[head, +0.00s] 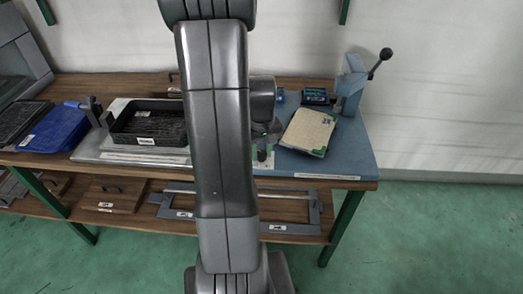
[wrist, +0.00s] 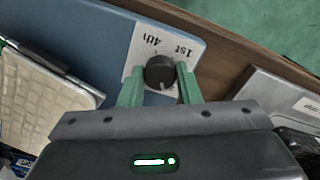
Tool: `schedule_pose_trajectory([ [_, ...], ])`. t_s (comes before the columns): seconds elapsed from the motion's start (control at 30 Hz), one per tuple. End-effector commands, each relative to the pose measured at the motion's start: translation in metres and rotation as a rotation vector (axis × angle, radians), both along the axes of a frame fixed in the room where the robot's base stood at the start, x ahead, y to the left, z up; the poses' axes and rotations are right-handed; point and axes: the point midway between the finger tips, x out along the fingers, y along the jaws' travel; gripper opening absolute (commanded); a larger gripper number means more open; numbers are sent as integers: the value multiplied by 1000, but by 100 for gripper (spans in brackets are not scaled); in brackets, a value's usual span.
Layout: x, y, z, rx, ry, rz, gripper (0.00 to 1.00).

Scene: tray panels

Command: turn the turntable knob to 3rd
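The turntable knob (wrist: 159,72) is round and dark, with a pointer mark I cannot read clearly. It sits on a white label plate (wrist: 136,58) printed "1st" and "4th" along its far side; the other markings are hidden by my gripper. My gripper (wrist: 160,68) has one green finger on each side of the knob, with both fingertips against its sides as far as I can see. In the head view, my gripper (head: 262,153) is down at the plate, partly hidden behind my arm.
The plate lies on a blue panel (head: 347,172) near the bench's front edge. A beige book-like box (head: 308,131) is close by on the right, with a lever device (head: 350,85) behind it. A black tray (head: 150,123) stands left on a grey panel.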

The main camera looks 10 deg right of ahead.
Motion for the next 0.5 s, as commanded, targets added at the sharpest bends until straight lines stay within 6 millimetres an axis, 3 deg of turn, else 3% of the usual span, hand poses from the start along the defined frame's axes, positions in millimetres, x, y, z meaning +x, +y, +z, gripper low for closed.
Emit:
schedule_pose_trajectory([
  [0.27,0,0,0,0,-1,-32,8],
  [0.5,0,0,0,0,-1,-160,8],
])
